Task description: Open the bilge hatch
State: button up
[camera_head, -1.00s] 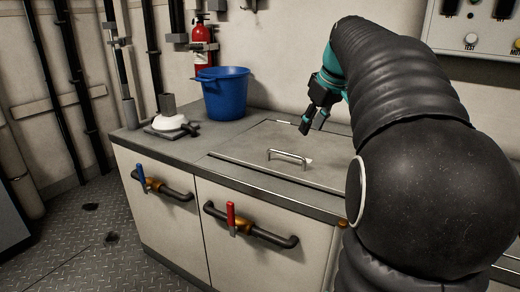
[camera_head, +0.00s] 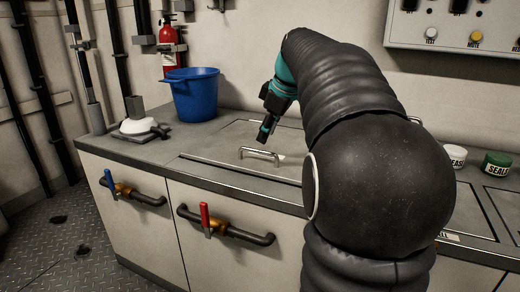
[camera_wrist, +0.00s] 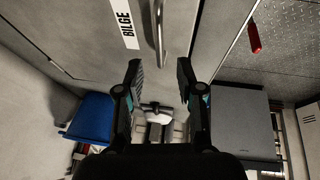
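The bilge hatch (camera_head: 225,140) is a flat grey panel set into the counter top, and it lies shut. It carries a metal bar handle (camera_head: 260,154), which also shows in the wrist view (camera_wrist: 160,35) beside a white "BILGE" label (camera_wrist: 127,24). My arm hides the right part of the hatch.
A blue bucket (camera_head: 194,95) and a white object on a dark base (camera_head: 139,126) stand on the counter, left of the hatch. Blue (camera_head: 110,184) and red (camera_head: 205,220) valve levers stick out from the cabinet front. White and green (camera_head: 496,164) containers stand at right.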

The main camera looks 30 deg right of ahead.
aim_at(258, 151)
jog(key=shift+b+x, duration=0.4)
jog(key=shift+x, duration=2.35)
grip_shut()
jog(key=shift+a, duration=0.1)
